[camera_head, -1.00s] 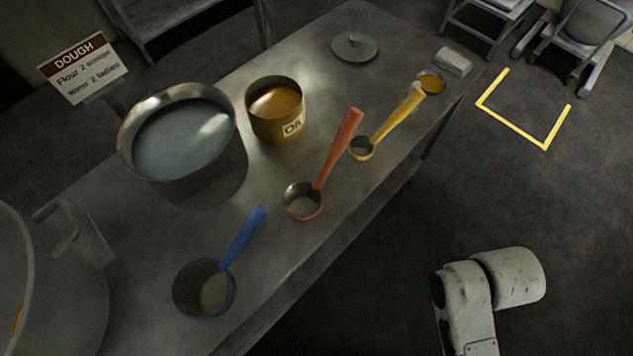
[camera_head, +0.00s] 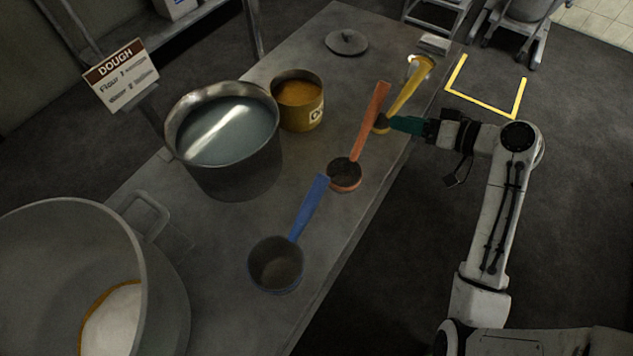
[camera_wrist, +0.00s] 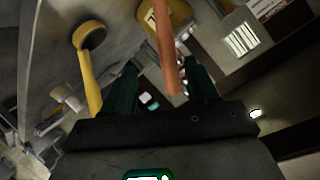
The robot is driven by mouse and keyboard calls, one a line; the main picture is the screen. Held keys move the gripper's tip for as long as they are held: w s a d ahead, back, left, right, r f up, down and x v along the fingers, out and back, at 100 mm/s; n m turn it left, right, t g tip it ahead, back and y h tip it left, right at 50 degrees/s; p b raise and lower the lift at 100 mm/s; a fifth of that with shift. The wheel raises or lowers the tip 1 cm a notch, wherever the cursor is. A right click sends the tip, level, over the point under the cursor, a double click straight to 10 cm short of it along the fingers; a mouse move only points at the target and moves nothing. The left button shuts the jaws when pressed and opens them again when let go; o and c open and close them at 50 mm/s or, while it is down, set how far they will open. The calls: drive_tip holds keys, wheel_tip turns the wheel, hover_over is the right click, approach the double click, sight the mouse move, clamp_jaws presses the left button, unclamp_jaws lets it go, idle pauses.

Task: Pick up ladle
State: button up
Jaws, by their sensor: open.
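Three ladles lie on the grey table. The blue ladle (camera_head: 276,262) is nearest, the red-orange ladle (camera_head: 345,174) is in the middle, and the yellow ladle (camera_head: 408,86) is farther back. My gripper (camera_head: 393,123) has green fingers and reaches in from the right over the table edge, beside the red-orange handle and overlapping the yellow ladle's cup. In the wrist view, the red-orange handle (camera_wrist: 164,40) extends into the gap between my open fingers (camera_wrist: 161,68). Contact cannot be told. The yellow ladle (camera_wrist: 84,68) lies to the left of the fingers there.
A large metal pot of water (camera_head: 228,134) and an oil tin (camera_head: 301,112) stand behind the ladles. A big grey vessel (camera_head: 60,235) is at the lower left. A round lid (camera_head: 346,43) lies at the back.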

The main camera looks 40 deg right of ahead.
sight(368, 110)
drive_tip(key=x, duration=0.3)
drive_tip(key=r+p+x, duration=0.1)
drive_tip(key=x, duration=0.2)
drive_tip(key=p+x, duration=0.1)
drive_tip(key=x, duration=0.2)
drive_tip(key=shift+w+a+r, duration=0.1)
drive_tip(key=shift+w+a, duration=0.1)
drive_tip(key=shift+w, duration=0.45)
drive_tip(key=shift+w+a, duration=0.1)
drive_tip(key=shift+w, duration=0.3)
clamp_jaws()
